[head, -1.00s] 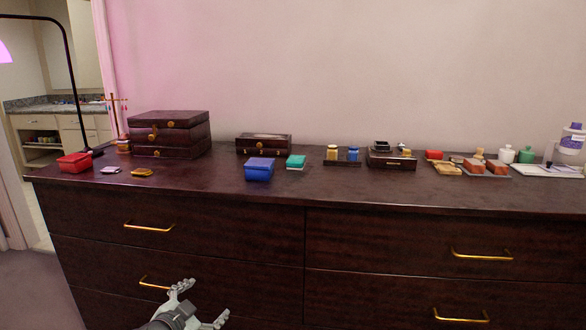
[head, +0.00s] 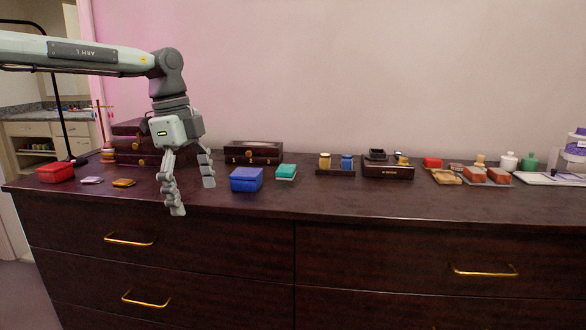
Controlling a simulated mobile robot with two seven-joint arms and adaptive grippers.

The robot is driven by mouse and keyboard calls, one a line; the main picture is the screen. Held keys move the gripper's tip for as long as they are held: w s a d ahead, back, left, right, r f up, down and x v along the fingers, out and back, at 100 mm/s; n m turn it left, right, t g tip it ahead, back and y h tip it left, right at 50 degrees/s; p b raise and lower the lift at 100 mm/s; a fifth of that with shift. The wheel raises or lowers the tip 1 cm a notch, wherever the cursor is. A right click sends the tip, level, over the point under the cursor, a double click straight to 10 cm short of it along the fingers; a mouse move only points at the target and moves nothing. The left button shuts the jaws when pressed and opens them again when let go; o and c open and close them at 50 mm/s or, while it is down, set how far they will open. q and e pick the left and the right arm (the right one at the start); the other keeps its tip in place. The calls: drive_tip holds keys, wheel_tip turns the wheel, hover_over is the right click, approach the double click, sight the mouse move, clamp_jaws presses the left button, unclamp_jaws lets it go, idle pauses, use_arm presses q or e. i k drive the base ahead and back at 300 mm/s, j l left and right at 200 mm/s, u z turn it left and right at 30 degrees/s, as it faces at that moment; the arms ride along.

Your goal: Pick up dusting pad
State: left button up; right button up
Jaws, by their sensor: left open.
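I cannot tell for sure which item is the dusting pad. Small flat items on the dresser top (head: 400,211) include a lilac one (head: 92,181) and a mustard-yellow one (head: 123,183) at the left. A teal block with a pale base (head: 286,172) lies right of the blue box (head: 246,180). My left gripper (head: 193,198) points down, open and empty, over the dresser's front part, between the mustard item and the blue box. It partly hides the dark jewelry chest (head: 130,143). My right gripper is not in view.
A red box (head: 56,172) stands at the far left. A low dark box (head: 254,152) is at the back. Jars, blocks, bottles and a white tray (head: 549,179) fill the right back. The dresser's front strip at centre and right is clear.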

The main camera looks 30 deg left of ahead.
sight(284, 171)
drive_tip(key=i, duration=1.3)
